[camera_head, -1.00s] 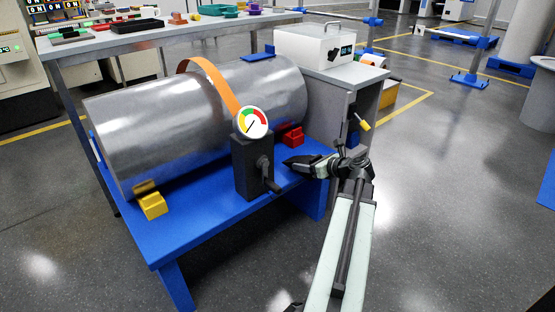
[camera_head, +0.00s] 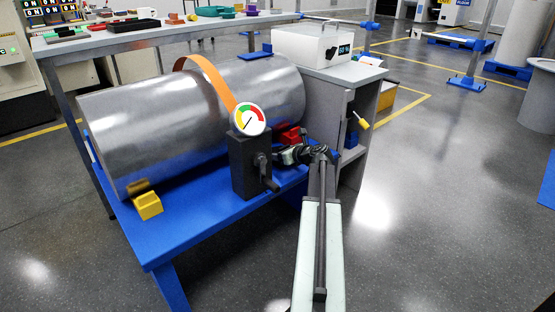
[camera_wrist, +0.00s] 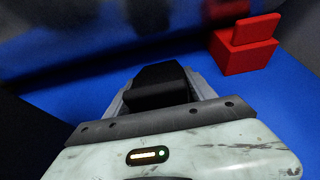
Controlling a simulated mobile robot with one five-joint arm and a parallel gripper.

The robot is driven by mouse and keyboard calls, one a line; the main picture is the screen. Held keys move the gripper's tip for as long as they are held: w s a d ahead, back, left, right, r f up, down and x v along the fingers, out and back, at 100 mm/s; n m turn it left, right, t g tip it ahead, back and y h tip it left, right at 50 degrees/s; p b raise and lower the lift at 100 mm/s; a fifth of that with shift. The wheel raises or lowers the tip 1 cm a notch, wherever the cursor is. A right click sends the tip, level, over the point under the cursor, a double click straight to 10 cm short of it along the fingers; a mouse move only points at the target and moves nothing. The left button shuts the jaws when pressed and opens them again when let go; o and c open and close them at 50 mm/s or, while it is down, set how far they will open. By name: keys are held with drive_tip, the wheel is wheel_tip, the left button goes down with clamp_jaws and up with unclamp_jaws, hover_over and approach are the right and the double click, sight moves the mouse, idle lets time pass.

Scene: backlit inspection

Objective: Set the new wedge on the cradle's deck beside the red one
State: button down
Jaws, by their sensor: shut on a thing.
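The red wedge (camera_head: 290,136) sits on the blue cradle deck (camera_head: 185,237), to the right of the dark gauge stand. It also shows at the upper right of the wrist view (camera_wrist: 247,55). My gripper (camera_head: 284,155) is shut on a black block, which appears to be the new wedge (camera_wrist: 160,78). The wrist view shows it between the fingers, above the blue deck (camera_wrist: 215,100) and left of the red wedge, apart from it. I cannot tell whether its underside touches the deck. In the head view the gauge stand hides part of the deck near the gripper.
A large metal cylinder (camera_head: 150,125) with an orange strap lies on the cradle. The gauge stand (camera_head: 243,172), with a dial and crank, stands close left of my gripper. A yellow wedge (camera_head: 148,206) sits at the deck's left. A grey cabinet (camera_head: 340,105) stands behind to the right.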

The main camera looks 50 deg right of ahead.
drive_tip(key=shift+f, duration=0.25)
drive_tip(key=shift+c, duration=1.6)
unclamp_jaws()
drive_tip(key=shift+r, duration=0.1)
drive_tip(key=shift+r, duration=0.1)
drive_tip(key=shift+s+r+p, duration=0.25)
drive_tip(key=shift+s+p, duration=0.05)
drive_tip(key=shift+p, duration=0.15)
drive_tip(key=p+v, duration=0.4)
drive_tip(key=v, duration=0.6)
drive_tip(key=shift+s+r, duration=0.1)
drive_tip(key=shift+s, duration=0.55)
